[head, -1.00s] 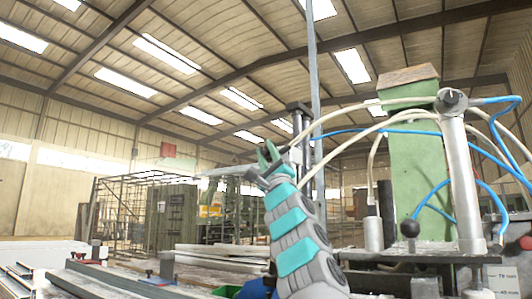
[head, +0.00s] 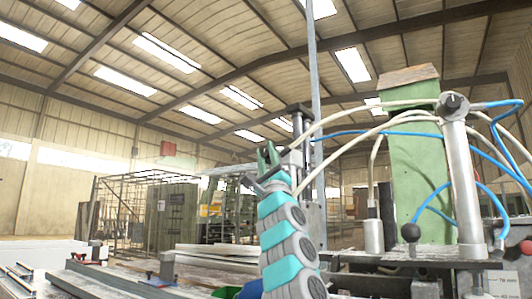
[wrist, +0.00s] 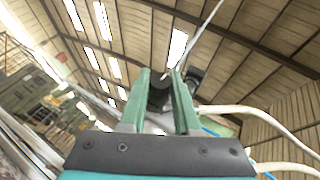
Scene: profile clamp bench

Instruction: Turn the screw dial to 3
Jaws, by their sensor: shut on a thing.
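My gripper (head: 267,152) is left of centre in the head view, with its green fingers pointing up, beside a dark upright post. In the wrist view its two green fingers (wrist: 160,78) stand on either side of a dark round knob (wrist: 160,95), which looks like the screw dial. The fingers are shut on this knob. No scale or number on it can be read, so its setting cannot be told. In the head view the knob is hidden or too small to make out.
A dark upright post with a metal column (head: 298,112) stands just right of my gripper. A green block (head: 415,160) stands behind. Open air lies to the left.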

